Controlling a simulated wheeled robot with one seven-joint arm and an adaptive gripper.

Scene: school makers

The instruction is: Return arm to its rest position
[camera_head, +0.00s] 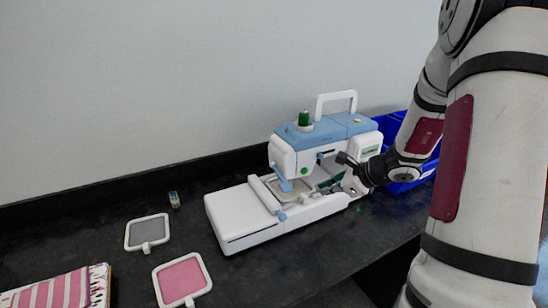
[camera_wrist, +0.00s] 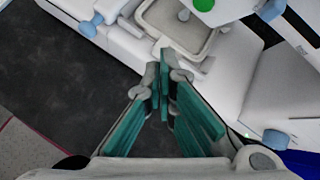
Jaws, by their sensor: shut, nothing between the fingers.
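My arm reaches in from the right in the head view. My gripper (camera_head: 338,183) is beside the right end of the white and blue embroidery machine (camera_head: 325,140), near its arm and bed. In the wrist view my gripper (camera_wrist: 166,68) has its green-padded fingers together with nothing between them. Its tips are just in front of a frame (camera_wrist: 192,42) that lies on the machine. I cannot tell whether the tips touch the machine.
A blue bin (camera_head: 405,187) stands right of the machine, behind my arm. A grey hoop (camera_head: 147,232), a pink hoop (camera_head: 182,279), a small green-topped item (camera_head: 174,199) and striped cloth (camera_head: 58,292) lie on the dark counter (camera_head: 95,225). The wall is behind.

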